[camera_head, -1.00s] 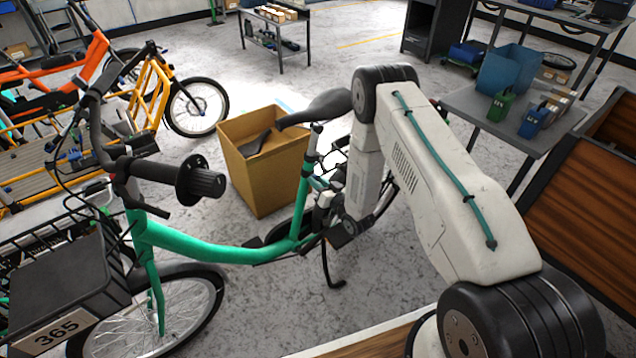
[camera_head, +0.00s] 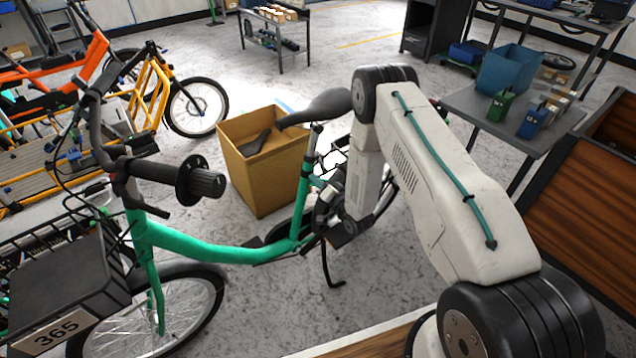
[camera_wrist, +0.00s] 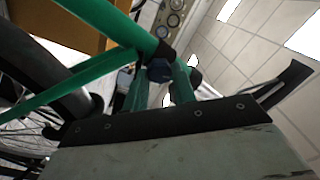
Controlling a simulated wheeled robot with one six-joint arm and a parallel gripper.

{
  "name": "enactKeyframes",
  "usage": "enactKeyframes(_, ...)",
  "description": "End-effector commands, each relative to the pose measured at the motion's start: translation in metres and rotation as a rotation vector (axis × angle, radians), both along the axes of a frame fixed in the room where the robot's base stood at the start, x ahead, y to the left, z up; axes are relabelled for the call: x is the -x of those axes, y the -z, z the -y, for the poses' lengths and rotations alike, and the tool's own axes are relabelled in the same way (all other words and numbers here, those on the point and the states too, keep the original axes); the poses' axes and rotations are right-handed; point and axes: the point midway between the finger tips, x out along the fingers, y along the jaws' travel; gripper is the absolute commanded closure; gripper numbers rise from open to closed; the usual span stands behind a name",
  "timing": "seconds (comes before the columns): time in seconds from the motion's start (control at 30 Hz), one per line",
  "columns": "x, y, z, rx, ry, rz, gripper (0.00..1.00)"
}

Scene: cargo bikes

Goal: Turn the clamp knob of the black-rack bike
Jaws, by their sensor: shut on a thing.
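The green bike (camera_head: 215,252) stands in the middle of the head view, with its saddle (camera_head: 318,108) raised on the seat post. My arm reaches down behind the seat post and hides the bike's rear, so I cannot make out its rack there. My gripper (camera_wrist: 160,84) is closed around this knob, one green finger on each side. In the head view the fingers and the knob are too hidden to tell.
A cardboard box (camera_head: 262,185) stands close behind the green bike. An orange bike (camera_head: 60,68) and a yellow rack frame (camera_head: 150,92) are at the left. A grey table (camera_head: 480,115) with a blue bin (camera_head: 508,70) is at the right. Grey floor is open at the back.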

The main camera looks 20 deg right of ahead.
Motion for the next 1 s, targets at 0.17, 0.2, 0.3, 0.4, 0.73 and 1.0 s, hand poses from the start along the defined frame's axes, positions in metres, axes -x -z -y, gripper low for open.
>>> enactKeyframes(0.17, 0.001, 0.001, 0.001, -0.002, 0.001, -0.002, 0.96)
enactKeyframes(0.2, 0.001, 0.001, 0.001, -0.002, 0.001, -0.002, 0.96)
enactKeyframes(0.3, 0.001, 0.001, 0.001, -0.002, 0.001, -0.002, 0.96)
enactKeyframes(0.4, 0.001, 0.001, 0.001, -0.001, 0.001, -0.002, 0.57)
enactKeyframes(0.73, 0.002, 0.000, 0.000, -0.001, 0.000, -0.002, 0.52)
enactKeyframes(1.0, 0.038, 0.001, 0.013, -0.002, 0.002, -0.004, 0.52)
